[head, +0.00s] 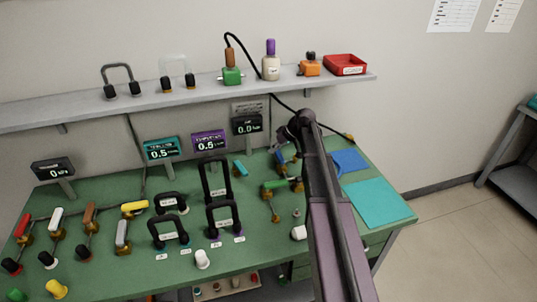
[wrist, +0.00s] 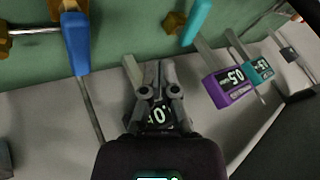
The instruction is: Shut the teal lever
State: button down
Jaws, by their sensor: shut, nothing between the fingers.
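The teal lever (head: 240,168) stands near the back of the green bench, right of the tall black handle. Its teal handle also shows at the top of the wrist view (wrist: 196,22), beside a brass-coloured fitting. My gripper (wrist: 156,68) is shut and empty. In the wrist view its fingertips lie between the teal lever on the right and a blue lever (wrist: 76,42) on the left, apart from both.
A purple-framed display (head: 208,141) and a teal-framed display (head: 162,149) stand along the bench's back. A green lever (head: 274,184) is close to the teal one. Several black loop handles stand to its left. A shelf (head: 200,92) with bottles runs above.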

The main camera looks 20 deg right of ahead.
aim_at(241, 170)
jog(key=b+x, duration=0.7)
jog(key=x, duration=0.2)
jog(key=shift+s+d, duration=0.1)
jog(key=shift+d, duration=0.05)
jog(key=shift+s+a+f, duration=0.1)
jog(key=shift+s+a, duration=0.15)
jog(key=shift+a, duration=0.85)
jog(key=shift+s+a, duration=0.25)
jog(key=shift+a, duration=0.8)
jog(key=shift+d, duration=0.1)
